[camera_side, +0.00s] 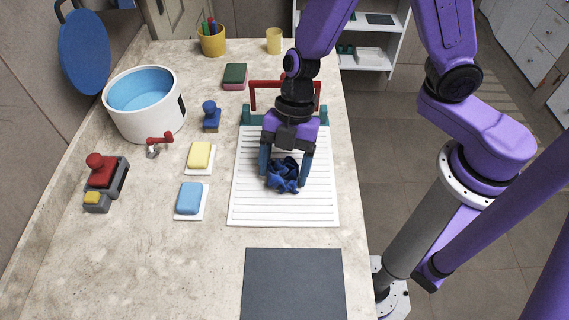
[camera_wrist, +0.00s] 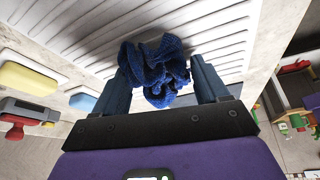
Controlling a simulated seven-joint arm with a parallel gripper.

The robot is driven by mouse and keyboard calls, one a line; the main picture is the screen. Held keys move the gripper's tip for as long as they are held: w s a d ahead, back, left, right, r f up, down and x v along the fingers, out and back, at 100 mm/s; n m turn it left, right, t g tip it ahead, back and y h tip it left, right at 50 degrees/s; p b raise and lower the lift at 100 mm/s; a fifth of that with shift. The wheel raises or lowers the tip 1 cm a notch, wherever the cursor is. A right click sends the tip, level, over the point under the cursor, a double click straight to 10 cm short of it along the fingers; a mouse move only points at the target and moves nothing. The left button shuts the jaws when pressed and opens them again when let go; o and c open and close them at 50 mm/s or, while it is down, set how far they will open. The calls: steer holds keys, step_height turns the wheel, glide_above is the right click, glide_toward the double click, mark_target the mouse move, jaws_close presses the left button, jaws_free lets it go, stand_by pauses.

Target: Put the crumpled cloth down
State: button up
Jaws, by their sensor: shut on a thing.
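The crumpled cloth (camera_side: 284,175) is dark blue and bunched up. My gripper (camera_side: 286,180) points down over the white ridged board (camera_side: 255,205) and is shut on the cloth. In the wrist view the cloth (camera_wrist: 155,70) sits between the two fingers (camera_wrist: 160,88) and bulges out past their tips. The board's ridges (camera_wrist: 100,40) show behind it. The cloth is low over the board; I cannot tell whether it touches it.
A dark slate mat (camera_side: 293,285) lies in front of the board. To the left are a blue sponge (camera_side: 189,198) and a yellow sponge (camera_side: 201,154) on white tiles. A red-handled rack (camera_side: 262,97) stands behind. The counter's front left is clear.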

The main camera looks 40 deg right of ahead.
steer(key=shift+f, duration=0.1)
steer(key=o, duration=1.2)
steer(key=shift+o, duration=0.2)
steer(key=v, duration=1.2)
steer(key=s+d+r+m+t+h, duration=0.1)
steer(key=s+d+m+t+h, duration=0.1)
steer(key=s+d+m, duration=0.9)
steer(key=shift+s+d+r+h, duration=0.25)
steer(key=shift+s+d+h, duration=0.65)
steer(key=shift+s+d, duration=0.85)
steer(key=shift+w+d, duration=0.3)
steer(key=shift+w, duration=0.05)
